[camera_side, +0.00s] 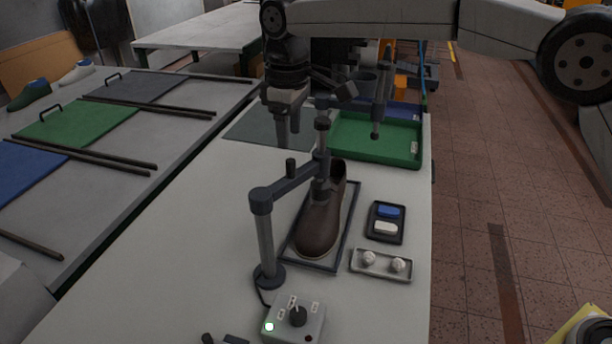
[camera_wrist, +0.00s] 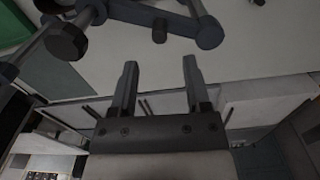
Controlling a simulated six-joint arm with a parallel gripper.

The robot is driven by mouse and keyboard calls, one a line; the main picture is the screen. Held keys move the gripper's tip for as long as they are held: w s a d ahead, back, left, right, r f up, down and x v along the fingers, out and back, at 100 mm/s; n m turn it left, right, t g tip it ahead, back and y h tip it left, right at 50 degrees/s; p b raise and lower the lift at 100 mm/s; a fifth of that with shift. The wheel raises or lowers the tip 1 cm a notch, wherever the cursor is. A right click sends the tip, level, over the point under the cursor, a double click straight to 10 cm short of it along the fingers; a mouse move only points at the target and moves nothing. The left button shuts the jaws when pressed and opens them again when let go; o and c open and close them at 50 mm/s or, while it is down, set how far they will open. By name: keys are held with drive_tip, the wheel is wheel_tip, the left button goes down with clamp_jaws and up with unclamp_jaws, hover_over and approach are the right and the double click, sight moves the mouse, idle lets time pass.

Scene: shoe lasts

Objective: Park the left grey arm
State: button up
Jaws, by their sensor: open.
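The left grey arm (camera_side: 288,184) stands on a post with a round base, left of the brown shoe (camera_side: 318,228). Its bar reaches over the shoe, and its end carries an upright rod above the shoe's opening. A short dark knob (camera_side: 291,167) sticks up from the bar. In the wrist view, grey jointed bars with a short knob (camera_wrist: 160,31) show beyond the fingertips. My gripper (camera_side: 289,130) is open and empty, pointing down behind the arm's bar. Its two spread fingers show in the wrist view (camera_wrist: 159,72), apart from the bars.
A green tray (camera_side: 345,158) stands behind the shoe; a dark rod (camera_side: 380,100) hangs over it. A small black tray (camera_side: 373,232) and a white tray with two knobs (camera_side: 382,274) lie right. A control box (camera_side: 313,312) stands in front. Bench left of the post is clear.

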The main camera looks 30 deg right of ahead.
sight(290, 160)
drive_tip(key=shift+f, duration=3.45)
clamp_jaws()
